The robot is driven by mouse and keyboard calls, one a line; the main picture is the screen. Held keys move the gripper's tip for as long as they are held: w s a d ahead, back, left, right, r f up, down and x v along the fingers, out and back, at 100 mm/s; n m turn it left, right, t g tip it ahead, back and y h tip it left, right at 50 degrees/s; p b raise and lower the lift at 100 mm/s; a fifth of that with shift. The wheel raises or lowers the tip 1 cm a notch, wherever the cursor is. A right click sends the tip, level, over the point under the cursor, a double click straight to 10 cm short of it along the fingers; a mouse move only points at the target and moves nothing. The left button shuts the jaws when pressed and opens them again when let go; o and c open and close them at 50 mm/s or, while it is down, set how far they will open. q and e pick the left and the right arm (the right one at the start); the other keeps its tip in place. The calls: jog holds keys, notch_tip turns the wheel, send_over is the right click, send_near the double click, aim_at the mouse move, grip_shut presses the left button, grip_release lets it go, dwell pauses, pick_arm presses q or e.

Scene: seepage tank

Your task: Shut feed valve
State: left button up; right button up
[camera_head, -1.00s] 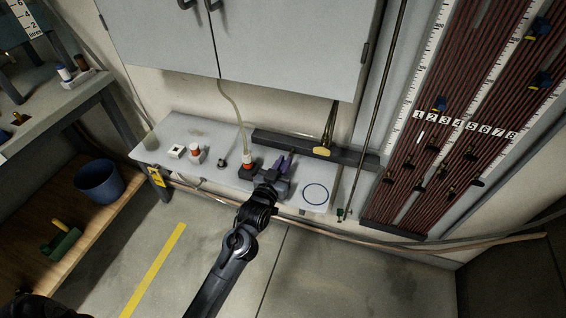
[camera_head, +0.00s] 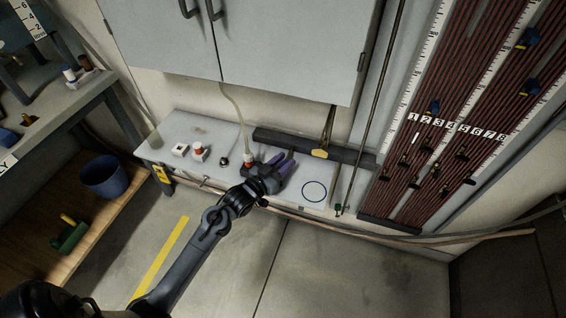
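My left gripper (camera_head: 281,164) reaches over the pale bench from the lower left. My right gripper is not in view.
The pale bench (camera_head: 190,131) carries a white block (camera_head: 180,149), a red-and-white button (camera_head: 199,151) and a small dark knob (camera_head: 223,161). Grey cabinets (camera_head: 290,50) hang above. A tube board (camera_head: 420,150) stands right.

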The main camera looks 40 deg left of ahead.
pick_arm(q)
jog(key=shift+s, duration=0.5)
jog(key=s+p, duration=0.3)
jog(key=s, duration=0.5)
jog(key=shift+s+a+p, duration=0.1)
jog(key=shift+s+p, duration=0.2)
jog(key=shift+s, duration=0.65)
